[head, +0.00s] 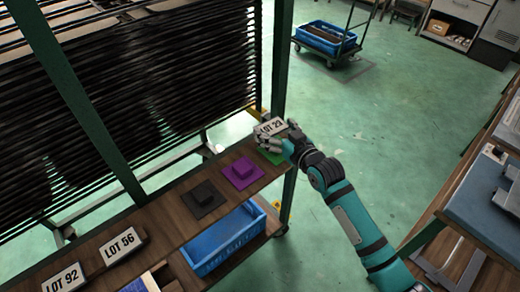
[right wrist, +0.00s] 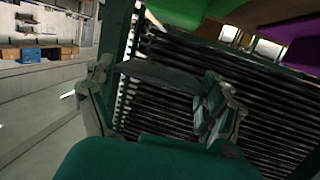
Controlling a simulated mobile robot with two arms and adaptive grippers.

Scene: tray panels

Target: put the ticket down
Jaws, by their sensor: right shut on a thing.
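My right gripper (head: 284,138) is shut on a white ticket (head: 271,126) reading LOT and a number that looks like 29. It holds the ticket at the far right end of the wooden shelf, over or beside a green mat (head: 275,157). The gripper hides part of that mat, and I cannot tell whether the ticket touches anything. In the right wrist view the two fingers (right wrist: 158,100) stand either side of a thin grey edge, likely the ticket. My left gripper is not in view.
On the shelf (head: 165,228) lie a purple mat (head: 254,180) and a dark mat (head: 216,208), each with a block. Tickets LOT 56 (head: 120,246) and LOT 92 (head: 63,279) stand nearer. A blue crate (head: 228,243) sits below. Green posts frame the dark rack (head: 150,80).

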